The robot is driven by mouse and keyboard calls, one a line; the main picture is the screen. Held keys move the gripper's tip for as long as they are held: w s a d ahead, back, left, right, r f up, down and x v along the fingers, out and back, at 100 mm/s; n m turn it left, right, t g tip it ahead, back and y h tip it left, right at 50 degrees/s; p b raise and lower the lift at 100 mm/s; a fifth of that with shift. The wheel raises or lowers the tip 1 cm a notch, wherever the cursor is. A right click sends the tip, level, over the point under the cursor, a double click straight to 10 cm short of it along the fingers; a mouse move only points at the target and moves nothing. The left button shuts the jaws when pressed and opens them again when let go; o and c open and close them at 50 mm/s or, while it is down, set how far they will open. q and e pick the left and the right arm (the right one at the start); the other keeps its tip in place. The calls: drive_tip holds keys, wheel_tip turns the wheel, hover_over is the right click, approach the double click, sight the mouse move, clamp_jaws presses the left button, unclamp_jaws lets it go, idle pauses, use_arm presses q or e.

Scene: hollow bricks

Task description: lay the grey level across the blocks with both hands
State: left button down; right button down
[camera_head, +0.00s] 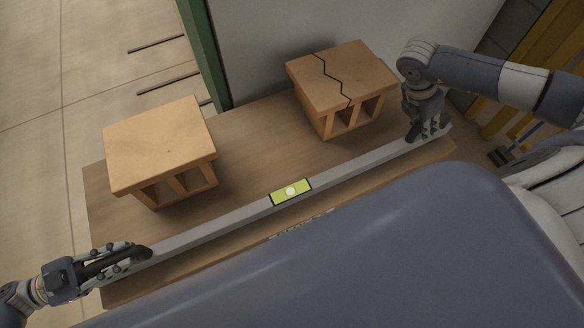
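The grey level (225,224) is a long straight bar with a yellow-green bubble window (290,191) in its middle. It runs slantwise along the near side of the wooden table, in front of both blocks. A hollow orange-brown block (158,145) stands at the left, and a second one (330,82) with a dark zigzag crack on top stands at the right. My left gripper (135,255) is at the level's left end and my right gripper (428,132) at its right end; both appear closed on it. The fingers partly hide the bar's ends. Its height above the table is unclear.
The wooden table (255,137) is bare between the blocks. A green post (202,50) and a pale wall (290,25) stand behind it. Yellow structures (535,65) are at the far right. My own blue-grey body covers the near right.

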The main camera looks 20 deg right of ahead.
use_arm(q)
drive_tip(key=shift+r, duration=0.15)
use_arm(e)
drive_tip(key=shift+w+r, duration=0.1)
drive_tip(key=shift+r, duration=0.05)
